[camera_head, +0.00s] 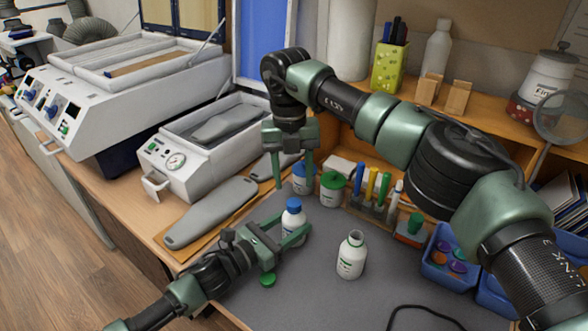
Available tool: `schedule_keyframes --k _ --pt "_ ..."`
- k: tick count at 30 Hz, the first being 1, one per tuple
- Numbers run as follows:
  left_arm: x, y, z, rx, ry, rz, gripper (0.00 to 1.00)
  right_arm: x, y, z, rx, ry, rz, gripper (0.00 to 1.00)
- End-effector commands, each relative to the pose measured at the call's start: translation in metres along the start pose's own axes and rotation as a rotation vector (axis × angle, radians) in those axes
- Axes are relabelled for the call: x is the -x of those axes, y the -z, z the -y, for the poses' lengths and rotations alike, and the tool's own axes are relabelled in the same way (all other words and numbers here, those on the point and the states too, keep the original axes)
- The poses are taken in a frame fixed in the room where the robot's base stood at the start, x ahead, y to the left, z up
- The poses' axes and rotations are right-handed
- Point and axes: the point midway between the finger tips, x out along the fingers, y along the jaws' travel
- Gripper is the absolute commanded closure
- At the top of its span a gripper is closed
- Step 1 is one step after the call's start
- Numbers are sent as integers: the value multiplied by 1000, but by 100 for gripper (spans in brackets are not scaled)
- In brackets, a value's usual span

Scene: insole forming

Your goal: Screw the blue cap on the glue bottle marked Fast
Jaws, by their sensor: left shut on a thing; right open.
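A white bottle (291,226) with a blue cap (293,205) on its top stands upright at the left part of the grey mat. My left gripper (294,232) is shut on this bottle's body. My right gripper (293,183) is open and points down, just above and behind the blue cap, apart from it as far as I can tell. A second white bottle (351,257) stands uncapped on the mat to the right, with green marking on its label. A loose green cap (267,280) lies near my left gripper. The bottle markings are too small to read.
A blue-lidded pot (304,174) and a green-lidded pot (332,190) stand behind. A rack of coloured tools (375,208) and blue bins (437,268) are to the right. Grey insole forms (210,213) lie at left. The front mat is mostly clear, with a black cable (425,309).

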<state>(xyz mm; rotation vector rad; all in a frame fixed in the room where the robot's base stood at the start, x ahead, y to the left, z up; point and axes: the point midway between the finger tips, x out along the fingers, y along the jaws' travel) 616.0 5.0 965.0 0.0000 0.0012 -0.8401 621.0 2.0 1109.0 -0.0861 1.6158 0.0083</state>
Motion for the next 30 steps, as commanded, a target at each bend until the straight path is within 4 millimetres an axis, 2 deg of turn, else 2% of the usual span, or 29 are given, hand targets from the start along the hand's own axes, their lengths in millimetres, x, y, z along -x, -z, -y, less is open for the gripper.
schedule_keyframes --k 21,30 --pt "0 -1 0 0 0 1 100 11 1 2 1554 -2 47 51" --pt "0 -1 0 0 0 1 100 15 2 2 2155 20 70 51"
